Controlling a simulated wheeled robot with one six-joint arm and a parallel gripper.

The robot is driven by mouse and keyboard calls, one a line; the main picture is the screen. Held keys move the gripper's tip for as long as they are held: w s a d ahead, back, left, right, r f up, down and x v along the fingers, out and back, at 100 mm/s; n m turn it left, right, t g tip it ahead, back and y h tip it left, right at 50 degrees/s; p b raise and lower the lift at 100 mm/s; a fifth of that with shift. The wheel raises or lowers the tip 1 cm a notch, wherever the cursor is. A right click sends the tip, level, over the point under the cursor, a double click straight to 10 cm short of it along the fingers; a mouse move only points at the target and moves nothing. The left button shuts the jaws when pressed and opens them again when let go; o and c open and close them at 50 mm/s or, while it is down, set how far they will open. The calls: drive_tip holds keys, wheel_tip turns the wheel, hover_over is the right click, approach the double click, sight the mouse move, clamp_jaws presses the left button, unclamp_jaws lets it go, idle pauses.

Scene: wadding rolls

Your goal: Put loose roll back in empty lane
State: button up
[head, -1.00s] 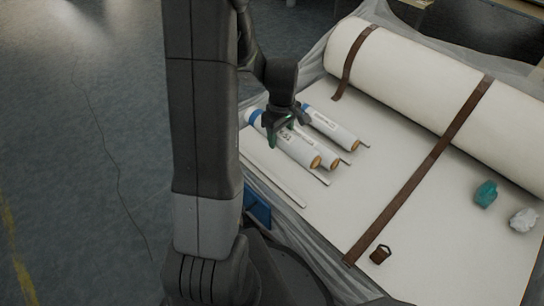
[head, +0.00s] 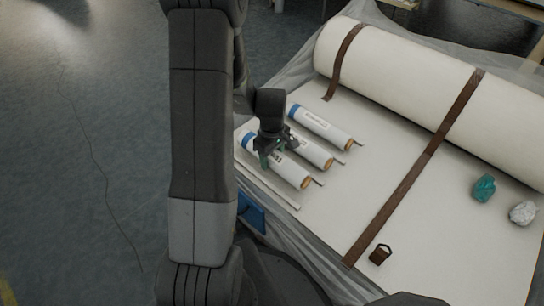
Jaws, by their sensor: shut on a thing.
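My gripper (head: 273,153) points down and is shut on the nearest roll (head: 291,170), a white tube with a blue band at its far-left end and a tan core at its near-right end. This roll lies between a thin pale rail (head: 270,187) on its near side and the middle roll (head: 318,156), roughly parallel to both. It looks down at the white surface, but I cannot tell if it fully rests there. The back roll (head: 322,127) lies beyond the middle one. My gripper hides part of the held roll and the middle roll's left end.
A large white wadding roll (head: 420,95) with brown straps (head: 410,185) lies along the back of the white surface. A teal lump (head: 484,188), a white crumpled lump (head: 522,212) and a small brown buckle (head: 380,254) sit at the right. Clear sheeting drapes the edges.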

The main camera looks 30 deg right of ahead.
drive_tip(key=shift+f+b, duration=0.35)
drive_tip(key=shift+f, duration=0.25)
drive_tip(key=o, duration=1.3)
drive_tip(key=shift+r, duration=0.15)
wheel_tip(320, 180, up, 13)
drive_tip(key=p, duration=0.5)
wheel_tip(320, 180, down, 14)
drive_tip(key=b, duration=0.5)
drive_tip(key=shift+r, duration=0.15)
drive_tip(key=shift+r+p, duration=0.3)
drive_tip(key=shift+r, duration=0.35)
